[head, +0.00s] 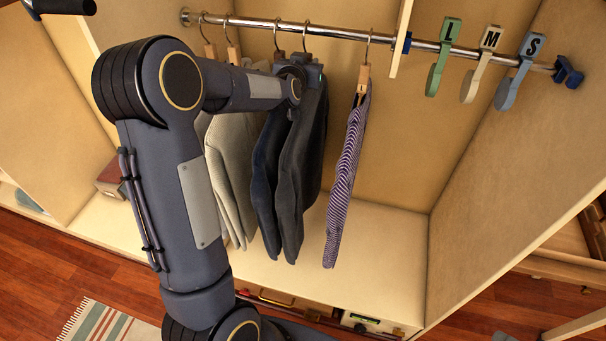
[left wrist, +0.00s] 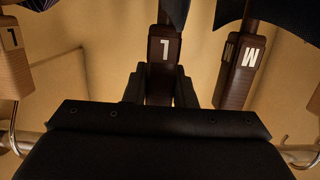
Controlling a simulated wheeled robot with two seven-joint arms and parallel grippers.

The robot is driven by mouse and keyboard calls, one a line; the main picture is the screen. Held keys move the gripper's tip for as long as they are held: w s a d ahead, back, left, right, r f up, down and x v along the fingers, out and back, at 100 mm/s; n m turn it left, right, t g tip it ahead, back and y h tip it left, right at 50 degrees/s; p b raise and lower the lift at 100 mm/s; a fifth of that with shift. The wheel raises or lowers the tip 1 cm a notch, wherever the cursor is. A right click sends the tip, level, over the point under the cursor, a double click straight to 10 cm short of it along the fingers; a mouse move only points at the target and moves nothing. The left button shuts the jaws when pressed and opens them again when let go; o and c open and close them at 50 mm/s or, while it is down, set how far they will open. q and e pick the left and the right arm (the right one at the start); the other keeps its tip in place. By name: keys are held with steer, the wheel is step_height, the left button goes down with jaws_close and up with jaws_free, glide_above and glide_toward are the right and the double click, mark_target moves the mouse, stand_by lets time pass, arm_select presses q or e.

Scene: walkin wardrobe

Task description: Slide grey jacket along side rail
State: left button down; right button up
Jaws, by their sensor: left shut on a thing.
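A dark grey jacket (head: 303,165) hangs from the rail (head: 345,34) between a navy garment on its left and a purple striped garment on its right. My left gripper (head: 300,78) is at its hanger, just below the rail, and hides part of the hanger. In the left wrist view the two fingers (left wrist: 161,90) close on a dark brown hanger block (left wrist: 164,62) marked L. Another dark block (left wrist: 240,68) marked M is close by on the right, apart from the fingers.
A navy garment (head: 266,175) and a pale garment (head: 230,180) hang to the left. The purple striped garment (head: 347,175) hangs right, then a cream divider (head: 401,36). Green L (head: 442,55), cream M (head: 481,62) and blue S (head: 519,70) tags follow. Rail between divider and green tag is bare.

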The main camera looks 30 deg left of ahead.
arm_select(q)
steer(key=w+d+p, duration=0.2)
steer(key=d+p, duration=0.1)
steer(key=d, duration=0.4)
steer(key=shift+d+r+p, duration=0.2)
steer(key=shift+d+p, duration=0.1)
steer(key=shift+p, duration=0.05)
stand_by(0.6)
steer(key=c, duration=1.1)
jaws_free()
steer(key=shift+s, duration=0.1)
steer(key=s+d+r+m+g+h+b, duration=0.15)
steer(key=s+d+h, duration=0.25)
steer(key=s, duration=0.9)
steer(key=s+d+n+g+h, duration=0.1)
steer(key=s+d+g+h, duration=0.2)
steer(key=s, duration=1.1)
steer(key=s+f+g, duration=0.1)
steer(key=s+f, duration=0.1)
steer(key=s, duration=0.3)
steer(key=s+d+f+g, duration=0.1)
steer(key=s+f+g, duration=0.1)
steer(key=s, duration=0.4)
steer(key=s+d+f+g, duration=0.1)
steer(key=s+f+g, duration=0.1)
steer(key=s, duration=0.3)
steer(key=shift+s+d+f+m+h, duration=0.15)
steer(key=shift+s+d+m+h, duration=0.05)
steer(key=shift+d+m+h, duration=0.1)
